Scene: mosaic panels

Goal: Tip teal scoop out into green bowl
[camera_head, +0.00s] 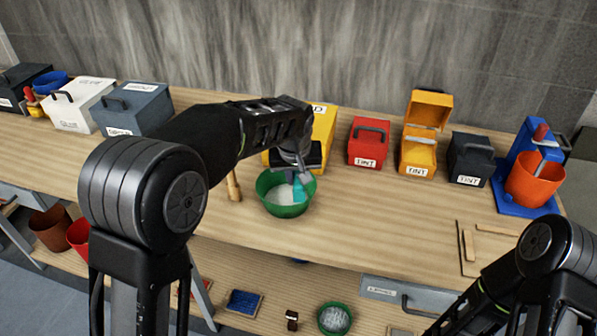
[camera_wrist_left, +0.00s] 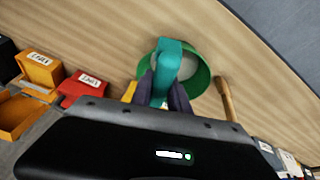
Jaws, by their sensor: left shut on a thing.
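The green bowl (camera_head: 287,209) stands on the wooden bench and has pale white material inside. It also shows in the left wrist view (camera_wrist_left: 203,76). My left gripper (camera_head: 299,172) is above the bowl, shut on the teal scoop (camera_head: 299,190). In the left wrist view, the fingers (camera_wrist_left: 168,95) grip the teal scoop (camera_wrist_left: 168,58), which is over the bowl's opening. Whether the scoop holds anything is hidden. My right gripper is not in view; only part of my right arm shows at the lower right.
A wooden-handled tool (camera_head: 234,186) lies just left of the bowl. A yellow box (camera_head: 324,128), a red box (camera_head: 368,146), an open orange box (camera_head: 419,150) and a dark box (camera_head: 470,160) line the back. An orange pot (camera_head: 533,181) stands right.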

